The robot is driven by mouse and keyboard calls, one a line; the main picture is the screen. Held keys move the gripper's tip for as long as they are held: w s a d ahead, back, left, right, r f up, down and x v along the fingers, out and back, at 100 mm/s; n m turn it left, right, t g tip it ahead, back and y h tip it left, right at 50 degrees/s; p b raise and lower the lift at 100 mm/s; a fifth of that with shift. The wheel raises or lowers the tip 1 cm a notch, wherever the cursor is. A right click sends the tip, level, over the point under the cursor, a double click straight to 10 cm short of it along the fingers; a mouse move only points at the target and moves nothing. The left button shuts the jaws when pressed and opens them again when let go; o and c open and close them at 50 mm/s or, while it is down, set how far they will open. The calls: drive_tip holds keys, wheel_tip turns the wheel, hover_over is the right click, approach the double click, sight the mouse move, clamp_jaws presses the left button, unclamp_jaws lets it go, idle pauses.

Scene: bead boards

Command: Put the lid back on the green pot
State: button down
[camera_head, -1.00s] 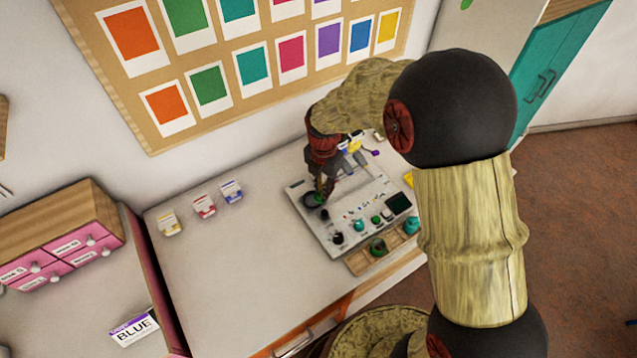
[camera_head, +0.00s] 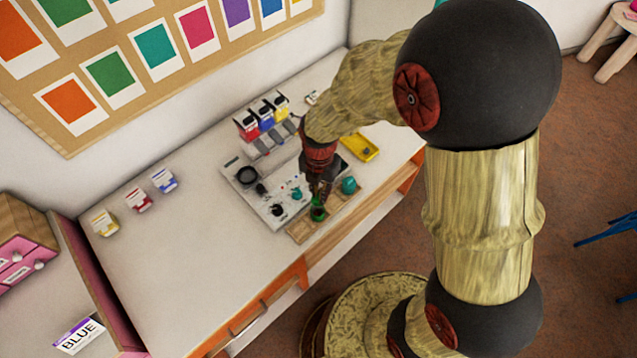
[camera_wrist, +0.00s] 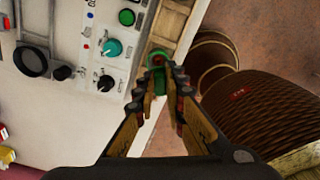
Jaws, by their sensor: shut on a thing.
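The green pot (camera_head: 318,214) stands in the wooden tray at the front edge of the board, directly below my gripper (camera_head: 320,191). In the wrist view the pot (camera_wrist: 158,57) shows just beyond the fingertips. My gripper (camera_wrist: 171,77) is shut on a small green piece, which looks like the lid (camera_wrist: 186,84); the fingers hide most of it. I cannot tell whether the lid touches the pot's rim.
The white board (camera_head: 240,190) carries a dark ring (camera_head: 246,175), knobs and buttons. A yellow tray (camera_head: 360,147) lies behind to the right. Coloured boxes (camera_head: 265,118) stand at the back. The table's left part (camera_head: 190,235) is mostly clear.

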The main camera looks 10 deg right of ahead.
drive_tip(key=shift+w+a+f, duration=0.15)
drive_tip(key=shift+f, duration=0.15)
wheel_tip(320, 180, down, 4)
drive_tip(key=b, duration=0.3)
drive_tip(key=shift+b, duration=0.35)
drive_tip(key=shift+f+b, duration=0.45)
drive_tip(key=shift+f, duration=0.45)
idle(0.4)
drive_tip(key=shift+f+p, duration=0.15)
drive_tip(key=shift+p, duration=0.2)
idle(1.3)
drive_tip(key=c, duration=1.8)
unclamp_jaws()
drive_tip(key=o, duration=0.3)
